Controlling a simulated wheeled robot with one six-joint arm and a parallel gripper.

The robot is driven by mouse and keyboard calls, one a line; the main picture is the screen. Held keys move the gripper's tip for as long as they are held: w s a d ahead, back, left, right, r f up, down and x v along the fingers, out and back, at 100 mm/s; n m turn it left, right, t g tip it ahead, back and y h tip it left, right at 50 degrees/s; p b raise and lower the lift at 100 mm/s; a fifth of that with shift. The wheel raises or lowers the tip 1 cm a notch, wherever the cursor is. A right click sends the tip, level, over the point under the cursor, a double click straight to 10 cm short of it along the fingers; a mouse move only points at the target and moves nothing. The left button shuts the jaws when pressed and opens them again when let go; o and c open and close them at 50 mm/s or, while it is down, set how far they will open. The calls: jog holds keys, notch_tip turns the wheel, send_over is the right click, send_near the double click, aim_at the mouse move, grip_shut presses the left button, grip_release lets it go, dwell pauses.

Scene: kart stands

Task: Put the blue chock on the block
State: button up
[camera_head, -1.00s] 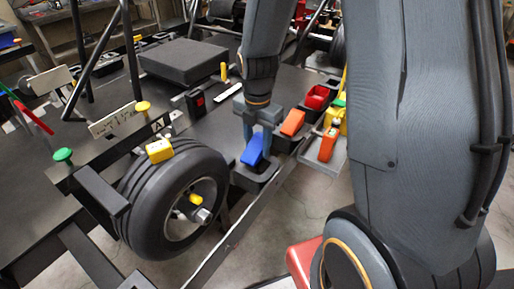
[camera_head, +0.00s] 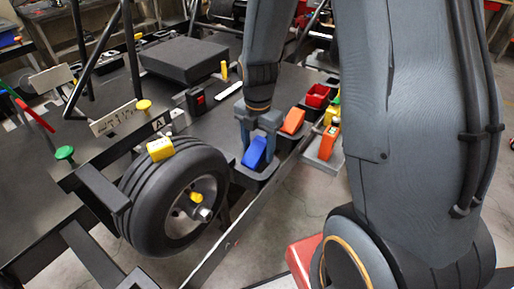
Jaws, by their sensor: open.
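The blue chock (camera_head: 255,153) stands in a dark tray (camera_head: 252,182) at the table's front edge, just right of the wheel. My gripper (camera_head: 257,146) is open, pointing down, with its fingers on either side of the chock's upper part. I cannot tell whether either finger touches it. A flat dark grey block (camera_head: 185,58) lies farther back on the black table, up and left of my gripper. Its top is bare.
An orange chock (camera_head: 293,120) sits in a tray just right of my gripper. A wheel (camera_head: 165,208) with a yellow piece (camera_head: 160,149) on top stands left. A black-and-red device (camera_head: 197,101) and a white-handled tool (camera_head: 229,88) lie between gripper and block.

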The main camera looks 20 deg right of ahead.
aim_at(258, 145)
notch_tip(258, 145, up, 11)
jog(key=b, duration=0.2)
jog(key=s+f+m, duration=0.2)
jog(key=s+m, duration=0.2)
jog(key=m, duration=0.8)
jog(key=s+f+m+t, duration=0.1)
jog(key=s+m, duration=0.4)
jog(key=m, duration=0.8)
jog(key=shift+s+a+f, duration=0.2)
jog(key=shift+s+f, duration=0.05)
jog(key=shift+f, duration=0.55)
